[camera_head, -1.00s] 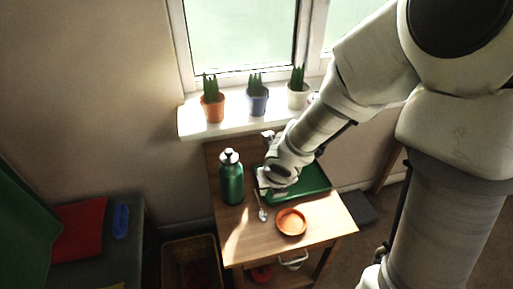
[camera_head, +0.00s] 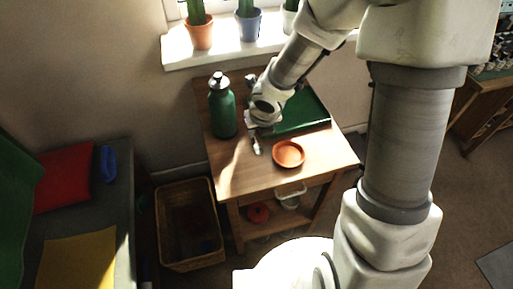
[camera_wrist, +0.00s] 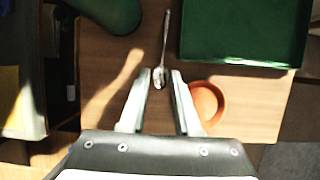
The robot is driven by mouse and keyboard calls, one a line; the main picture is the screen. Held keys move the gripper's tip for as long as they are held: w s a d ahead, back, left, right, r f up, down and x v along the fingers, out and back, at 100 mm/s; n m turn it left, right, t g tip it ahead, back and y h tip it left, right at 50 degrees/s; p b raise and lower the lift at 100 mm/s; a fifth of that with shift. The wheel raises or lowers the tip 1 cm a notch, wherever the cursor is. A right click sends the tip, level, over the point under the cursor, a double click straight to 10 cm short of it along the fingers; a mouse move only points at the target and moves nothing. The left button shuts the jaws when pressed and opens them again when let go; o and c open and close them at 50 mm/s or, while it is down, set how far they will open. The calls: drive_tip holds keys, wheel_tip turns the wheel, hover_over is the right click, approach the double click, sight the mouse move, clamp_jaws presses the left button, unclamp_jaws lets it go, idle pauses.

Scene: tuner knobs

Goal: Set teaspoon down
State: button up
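The metal teaspoon (camera_head: 257,147) appears to lie on the wooden table, between the green bottle and the orange saucer. In the wrist view the teaspoon (camera_wrist: 165,40) has its handle pointing away and its bowl between my fingertips. My gripper (camera_wrist: 160,74) is open, with a finger on either side of the bowl and a visible gap to each. In the head view my gripper (camera_head: 250,124) is low over the table beside the tray. I cannot tell its exact height above the tabletop.
The green bottle (camera_head: 222,108) stands left of my gripper. The green tray (camera_head: 312,112) is to the right, and the orange saucer (camera_head: 288,154) is in front of it. A wicker basket (camera_head: 188,222) stands on the floor at left. The table's front left is clear.

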sight(256, 141)
drive_tip(key=shift+s+d+b+x, duration=0.1)
drive_tip(key=shift+s+b+x, duration=0.05)
drive_tip(key=shift+b+x, duration=1.1)
drive_tip(key=shift+s+d+b+x, duration=0.2)
drive_tip(key=shift+b+x, duration=0.6)
drive_tip(key=shift+x, duration=0.75)
drive_tip(key=shift+w+a+f, duration=0.1)
drive_tip(key=shift+w+f, duration=0.15)
drive_tip(key=shift+f, duration=0.15)
clamp_jaws()
